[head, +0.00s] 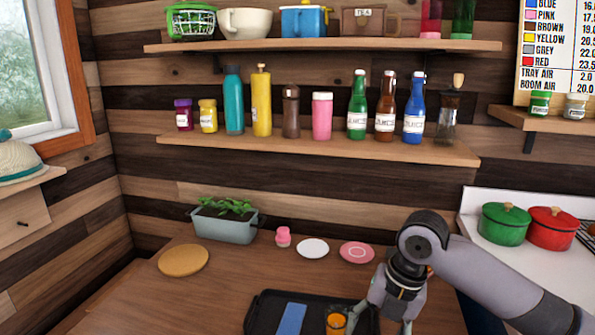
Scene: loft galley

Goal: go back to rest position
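My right gripper (381,321) reaches down from the right over the right end of the black tray (259,310). Its fingers look spread apart with nothing seen between them; the lowest part is near the bottom picture edge. A small glass with orange contents (336,322) stands on the tray just left of the gripper's left finger; I cannot tell if they touch. A blue cloth or flat piece (291,319) lies on the tray left of the glass. My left gripper is not in view.
On the wooden counter (215,290) are a round board (183,260), a planter (224,227), a pink cupcake-like item (283,237), a white plate (313,248) and a pink plate (357,252). Green (503,224) and red pots (552,229) stand right. Bottles fill a wall shelf (300,146).

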